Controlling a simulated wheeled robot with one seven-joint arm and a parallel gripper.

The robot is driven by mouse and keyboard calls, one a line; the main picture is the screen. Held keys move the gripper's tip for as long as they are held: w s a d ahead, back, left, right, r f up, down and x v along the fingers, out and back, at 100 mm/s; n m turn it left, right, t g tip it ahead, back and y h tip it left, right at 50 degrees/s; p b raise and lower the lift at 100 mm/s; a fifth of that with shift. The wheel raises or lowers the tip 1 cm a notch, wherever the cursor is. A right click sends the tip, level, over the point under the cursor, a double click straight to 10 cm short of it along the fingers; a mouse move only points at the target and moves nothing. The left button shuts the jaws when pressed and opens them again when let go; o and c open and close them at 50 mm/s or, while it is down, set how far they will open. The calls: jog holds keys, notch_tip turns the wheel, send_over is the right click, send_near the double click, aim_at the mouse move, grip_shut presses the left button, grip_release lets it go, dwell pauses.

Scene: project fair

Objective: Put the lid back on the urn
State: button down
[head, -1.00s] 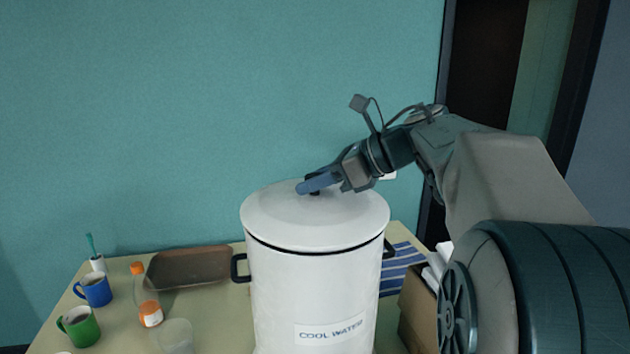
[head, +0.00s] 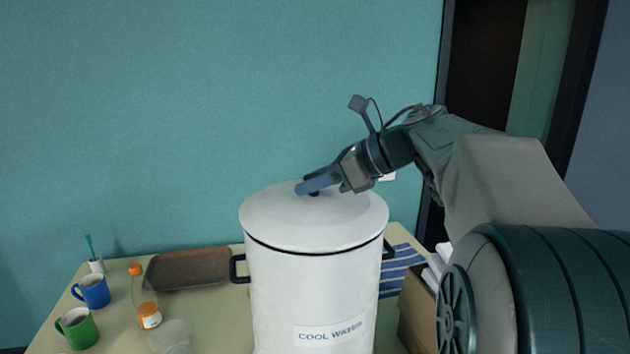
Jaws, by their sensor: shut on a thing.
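The white urn (head: 290,300) stands on the table, with a "COOL WATER" label on its front and a dark handle on each side. Its white lid (head: 285,220) lies over the urn's mouth, looking level, with a dark line along the rim below it. I cannot tell whether it is fully seated at the back. My gripper (head: 312,187) comes in from the right and is shut on the lid's dark knob, which is mostly hidden by the fingers.
On the table (head: 215,310) at left are a blue mug (head: 94,291), a green mug (head: 77,328), an orange-capped bottle (head: 147,305), a clear container (head: 172,337) and a brown tray (head: 188,269). A striped cloth (head: 398,270) and a cardboard box (head: 415,315) are at right.

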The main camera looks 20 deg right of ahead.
jog(key=shift+f+b, duration=0.5)
jog(key=c, duration=1.3)
grip_release()
jog(key=shift+o, duration=0.2)
notch_tip(320, 180, up, 5)
jog(key=p, duration=0.3)
send_over(369, 207)
jog(key=shift+r, duration=0.15)
